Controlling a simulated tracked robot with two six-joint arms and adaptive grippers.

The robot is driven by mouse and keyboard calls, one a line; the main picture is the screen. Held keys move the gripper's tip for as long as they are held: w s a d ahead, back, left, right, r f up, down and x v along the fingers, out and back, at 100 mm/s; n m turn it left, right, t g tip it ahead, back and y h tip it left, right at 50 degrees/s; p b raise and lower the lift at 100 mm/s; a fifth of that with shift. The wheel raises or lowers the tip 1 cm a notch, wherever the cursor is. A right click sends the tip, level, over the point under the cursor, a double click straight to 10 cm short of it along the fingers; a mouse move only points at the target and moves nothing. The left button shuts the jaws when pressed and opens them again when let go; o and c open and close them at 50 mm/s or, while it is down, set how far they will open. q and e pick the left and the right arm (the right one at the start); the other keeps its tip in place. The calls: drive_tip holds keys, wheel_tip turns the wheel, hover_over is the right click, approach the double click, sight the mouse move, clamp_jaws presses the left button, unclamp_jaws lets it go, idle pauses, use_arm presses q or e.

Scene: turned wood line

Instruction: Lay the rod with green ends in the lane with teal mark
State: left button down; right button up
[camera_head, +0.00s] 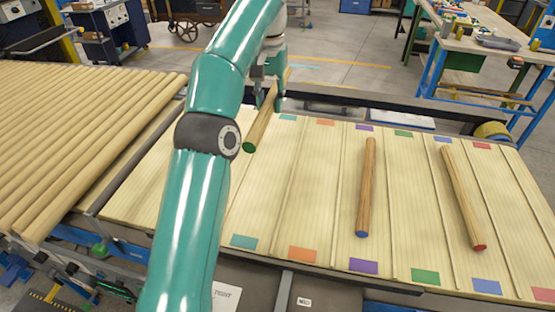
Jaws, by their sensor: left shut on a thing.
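The rod with green ends (262,124) is wooden, and its near green end shows. My left gripper (268,97) is shut on it at the far side of the lane board (325,195). The rod slants away from me and seems to be held above the board; its exact height is unclear. The lane with teal mark has a teal patch at its near end (243,241) and another at its far end (288,117). No rod shows lying in the visible part of this lane; my left arm hides ground just to its left. My right gripper is out of view.
A rod with a blue end (366,185) lies in the purple-marked lane. A rod with a red end (463,195) lies slightly askew in the blue-marked lane. Thin raised dividers part the lanes. A bed of several plain rods (75,130) is at the left.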

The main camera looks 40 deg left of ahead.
use_arm(q)
drive_tip(key=b, duration=0.4)
approach(270, 170)
wheel_tip(270, 170, down, 3)
drive_tip(key=b, duration=0.2)
drive_tip(key=shift+r+b, duration=0.15)
drive_tip(key=shift+b, duration=0.2)
drive_tip(key=shift+f, duration=2.2)
drive_tip(key=shift+b, duration=0.3)
drive_tip(key=c, duration=0.9)
unclamp_jaws()
drive_tip(key=shift+f, duration=0.1)
drive_tip(key=shift+o, duration=0.2)
wheel_tip(270, 170, up, 12)
drive_tip(key=p, duration=0.3)
